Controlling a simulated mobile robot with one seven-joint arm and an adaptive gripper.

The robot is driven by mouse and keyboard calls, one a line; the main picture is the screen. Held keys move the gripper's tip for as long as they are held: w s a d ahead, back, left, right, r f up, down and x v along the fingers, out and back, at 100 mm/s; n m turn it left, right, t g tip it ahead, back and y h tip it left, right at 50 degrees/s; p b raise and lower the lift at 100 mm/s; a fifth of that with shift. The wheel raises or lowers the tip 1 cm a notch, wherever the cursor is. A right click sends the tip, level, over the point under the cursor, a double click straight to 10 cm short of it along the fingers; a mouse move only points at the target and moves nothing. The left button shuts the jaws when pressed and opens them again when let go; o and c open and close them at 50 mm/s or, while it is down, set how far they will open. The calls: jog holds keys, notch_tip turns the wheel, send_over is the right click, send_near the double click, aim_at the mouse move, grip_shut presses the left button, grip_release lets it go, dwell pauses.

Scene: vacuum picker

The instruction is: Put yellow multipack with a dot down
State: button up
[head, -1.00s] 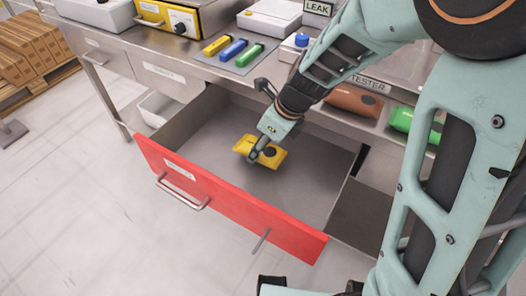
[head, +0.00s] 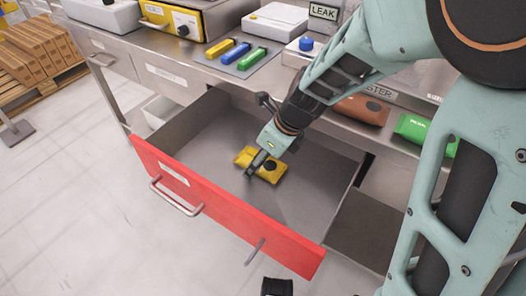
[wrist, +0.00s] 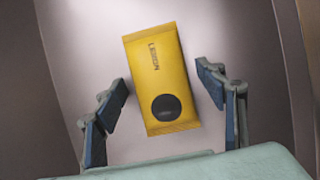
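The yellow multipack (head: 246,155) lies on the floor of the open drawer (head: 215,140). In the wrist view the yellow multipack (wrist: 157,62) shows its face with a round black dot near the end closest to my palm and dark lettering at the far end. My gripper (head: 255,170) reaches down into the drawer at the pack and covers part of it in the head view. In the wrist view the fingers of my gripper (wrist: 162,85) stand apart on both sides of the pack, with a gap on each side.
The drawer's red front (head: 225,205) and its side walls surround the pack. Bare drawer floor lies around it. On the bench above are blue, yellow and green (head: 252,58) items and a LEAK sign (head: 323,12). Brown (head: 362,109) and green (head: 425,132) packs lie to the right.

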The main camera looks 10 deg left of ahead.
aim_at(267, 163)
jog(key=p+v, duration=0.3)
jog(key=v, duration=0.3)
jog(key=shift+w+a, duration=0.1)
jog(key=s+d, duration=0.1)
jog(key=d, duration=0.2)
jog(key=s+d, duration=0.2)
jog(key=d, duration=0.2)
jog(key=s+d, duration=0.1)
jog(key=d, duration=0.3)
jog(key=shift+s+d+f, duration=0.1)
jog(key=shift+s+f, duration=0.25)
